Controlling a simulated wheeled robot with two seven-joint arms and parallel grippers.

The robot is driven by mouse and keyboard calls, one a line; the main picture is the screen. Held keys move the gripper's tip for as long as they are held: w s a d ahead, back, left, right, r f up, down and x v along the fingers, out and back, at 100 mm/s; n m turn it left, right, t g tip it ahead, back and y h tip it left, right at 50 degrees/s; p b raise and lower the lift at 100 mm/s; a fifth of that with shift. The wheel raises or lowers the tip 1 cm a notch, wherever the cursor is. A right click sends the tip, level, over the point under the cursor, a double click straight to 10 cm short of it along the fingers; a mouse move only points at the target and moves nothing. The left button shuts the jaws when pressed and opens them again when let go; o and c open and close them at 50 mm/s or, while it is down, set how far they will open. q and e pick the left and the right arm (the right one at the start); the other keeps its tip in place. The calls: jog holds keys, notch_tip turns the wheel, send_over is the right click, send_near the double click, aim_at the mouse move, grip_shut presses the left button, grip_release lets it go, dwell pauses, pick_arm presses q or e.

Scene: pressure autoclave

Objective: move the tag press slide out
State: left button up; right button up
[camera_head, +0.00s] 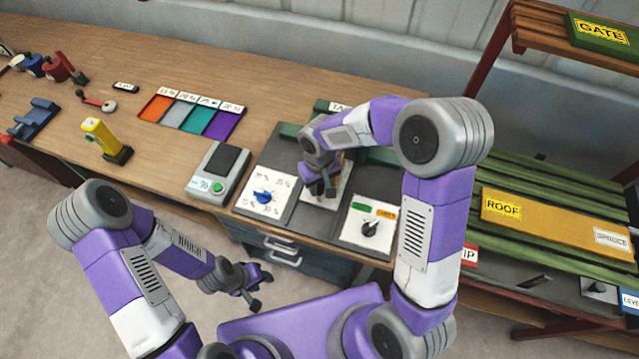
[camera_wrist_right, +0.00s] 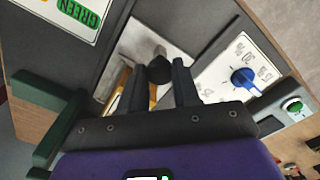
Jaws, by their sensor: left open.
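The tag press is on the bench panel, below a sign (camera_head: 338,106) whose visible letters begin "TA". Its pale plate (camera_head: 340,172) is partly hidden by my right arm in the head view; the plate (camera_wrist_right: 135,50) also shows in the right wrist view. A dark round knob (camera_wrist_right: 157,66) stands over that plate, between the fingertips of my right gripper (camera_wrist_right: 160,75). The fingers are apart, with a narrow gap beside the knob. In the head view my right gripper (camera_head: 322,188) points down at the plate. My left gripper (camera_head: 260,290) is open and empty, in front of the bench.
A blue dial panel (camera_head: 262,196) is left of the press and a black dial panel (camera_head: 371,228) right of it. A grey device with a green button (camera_head: 218,174) and coloured trays (camera_head: 190,117) stand further left. A slatted rack (camera_head: 550,190) stands at right.

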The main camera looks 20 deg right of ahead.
grip_shut()
jog(key=s+a+b, duration=0.4)
jog(key=s+a, duration=0.3)
jog(key=s, duration=0.3)
jog(key=shift+s, duration=0.15)
jog(key=shift+o, duration=1.7)
grip_release()
jog(key=o, duration=0.4)
jog(key=shift+s+a, duration=0.1)
jog(key=shift+r, duration=0.1)
